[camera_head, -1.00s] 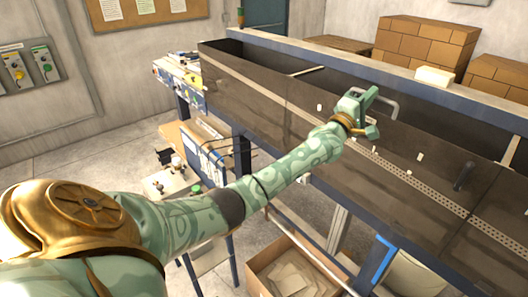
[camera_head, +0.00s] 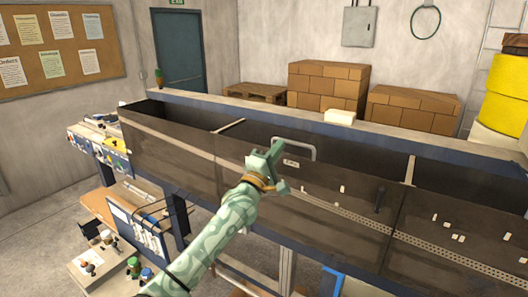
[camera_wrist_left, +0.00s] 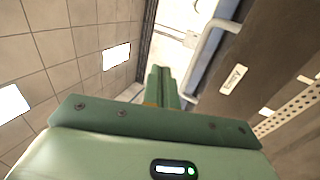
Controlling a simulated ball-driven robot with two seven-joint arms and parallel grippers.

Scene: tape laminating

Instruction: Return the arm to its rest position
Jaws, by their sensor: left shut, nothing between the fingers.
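My left gripper (camera_head: 274,157) is in the middle of the head view, in front of the dark laminating machine's front panel and just left of a grey loop handle (camera_head: 296,143). Its fingers are closed together, with nothing between them. In the left wrist view the shut fingers (camera_wrist_left: 162,86) point up, and the handle (camera_wrist_left: 207,50) stands to their right, apart from them. My left arm (camera_head: 215,240) reaches up from the bottom of the head view. My right gripper is not in view.
The long dark machine (camera_head: 330,205) with small white tags crosses the head view. A cluttered bench (camera_head: 105,150) stands at left. Stacked cartons (camera_head: 328,80), a yellow drum (camera_head: 507,90) and a grey door (camera_head: 180,50) are behind. Open floor (camera_head: 40,235) shows at lower left.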

